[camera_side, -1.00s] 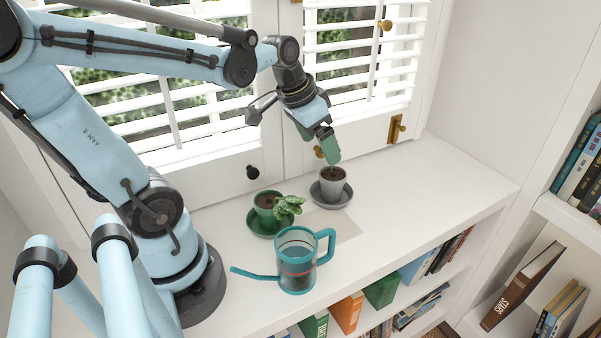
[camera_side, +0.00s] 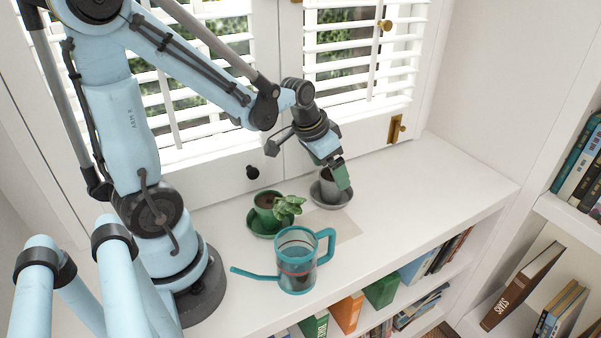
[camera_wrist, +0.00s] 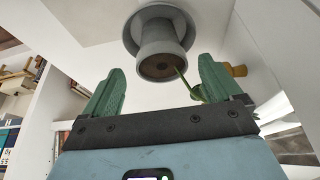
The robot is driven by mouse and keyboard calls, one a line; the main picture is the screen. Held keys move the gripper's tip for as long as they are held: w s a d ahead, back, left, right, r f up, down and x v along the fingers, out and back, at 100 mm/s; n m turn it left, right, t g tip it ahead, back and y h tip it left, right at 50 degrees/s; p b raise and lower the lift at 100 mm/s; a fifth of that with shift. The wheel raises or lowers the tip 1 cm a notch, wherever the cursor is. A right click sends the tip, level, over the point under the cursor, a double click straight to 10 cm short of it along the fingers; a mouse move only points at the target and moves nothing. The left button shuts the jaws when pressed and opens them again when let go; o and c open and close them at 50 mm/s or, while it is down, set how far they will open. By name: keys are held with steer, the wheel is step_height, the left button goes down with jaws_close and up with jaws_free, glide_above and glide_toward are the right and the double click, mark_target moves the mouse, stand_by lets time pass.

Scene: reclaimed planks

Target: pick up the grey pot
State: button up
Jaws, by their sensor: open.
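The grey pot (camera_side: 326,188) stands upright on its grey saucer (camera_side: 343,201) on the white shelf top, with dark soil inside. In the side view my gripper (camera_side: 342,176) is in front of the pot and hides part of it. In the wrist view the grey pot (camera_wrist: 160,52) lies ahead of and between the green fingertips of my gripper (camera_wrist: 160,80). The fingers are spread wide and hold nothing. A thin green stem shows by the pot's rim in the wrist view.
A green pot (camera_side: 266,203) with a leafy plant stands just left of the grey pot. A teal watering can (camera_side: 297,262) stands nearer the front edge. The window blinds (camera_side: 350,60) rise close behind. The shelf top to the right (camera_side: 430,180) is clear.

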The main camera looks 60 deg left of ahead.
steer(key=shift+x, duration=1.85)
steer(key=shift+a, duration=0.1)
steer(key=c, duration=1.3)
